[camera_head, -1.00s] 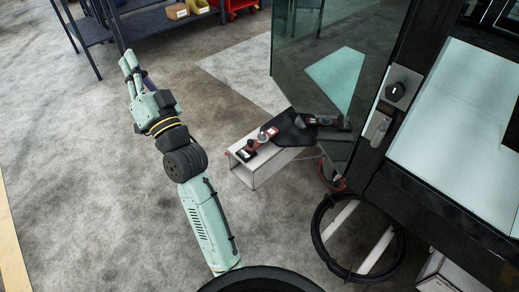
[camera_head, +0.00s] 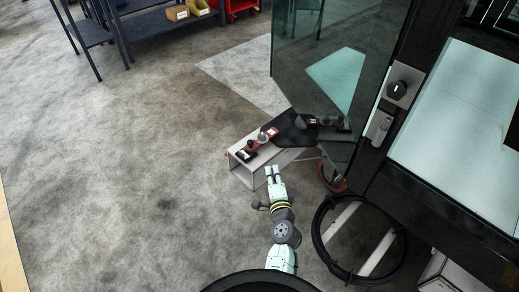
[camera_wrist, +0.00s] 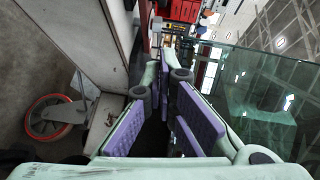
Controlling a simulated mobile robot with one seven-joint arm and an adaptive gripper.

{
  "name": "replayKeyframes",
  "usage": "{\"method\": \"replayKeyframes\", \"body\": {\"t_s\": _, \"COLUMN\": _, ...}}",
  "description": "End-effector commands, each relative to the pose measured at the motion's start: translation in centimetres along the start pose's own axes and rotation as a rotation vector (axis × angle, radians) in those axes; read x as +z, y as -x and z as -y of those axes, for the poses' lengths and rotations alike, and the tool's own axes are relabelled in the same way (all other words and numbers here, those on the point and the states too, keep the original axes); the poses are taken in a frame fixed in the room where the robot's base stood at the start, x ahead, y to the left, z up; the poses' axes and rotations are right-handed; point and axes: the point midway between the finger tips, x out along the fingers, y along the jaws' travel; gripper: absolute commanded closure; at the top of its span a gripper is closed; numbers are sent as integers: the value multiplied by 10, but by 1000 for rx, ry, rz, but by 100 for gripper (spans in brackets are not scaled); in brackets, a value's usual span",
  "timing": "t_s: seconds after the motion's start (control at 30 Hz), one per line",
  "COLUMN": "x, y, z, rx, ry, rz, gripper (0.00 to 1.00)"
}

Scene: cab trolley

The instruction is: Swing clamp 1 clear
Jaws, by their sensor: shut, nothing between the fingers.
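A low grey box-like trolley (camera_head: 243,172) stands on the floor beside the glass panel. On its top sit small red and dark clamp-like parts (camera_head: 267,135) with pale tags; the tag numbers are too small to read, so I cannot tell which is clamp 1. A black piece (camera_head: 293,128) lies beside them against the glass. My gripper (camera_head: 273,169) is at the trolley's near side, below the clamps in the picture, shut and empty. In the wrist view, the purple-padded fingers (camera_wrist: 165,78) point ahead with no clamp clearly visible between them.
The glass panel (camera_head: 325,75) of the dark cab rises just right of the trolley. A red-rimmed caster (camera_wrist: 52,118) and a pale panel (camera_wrist: 85,45) show left in the wrist view. A black hose ring (camera_head: 322,240) lies at right. Floor at left is clear.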

Motion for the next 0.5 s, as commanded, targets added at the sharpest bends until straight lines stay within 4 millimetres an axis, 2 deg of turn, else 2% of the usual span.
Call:
{"method": "replayKeyframes", "body": {"t_s": 0.27, "x": 1, "y": -5, "z": 2, "rx": -2, "ry": 3, "rz": 1, "gripper": 100}}
{"method": "replayKeyframes", "body": {"t_s": 0.37, "x": 1, "y": -16, "z": 3, "rx": -3, "ry": 3, "rz": 2, "gripper": 100}}
{"method": "replayKeyframes", "body": {"t_s": 0.5, "x": 1, "y": -42, "z": 5, "rx": -4, "ry": 4, "rz": 3, "gripper": 100}}
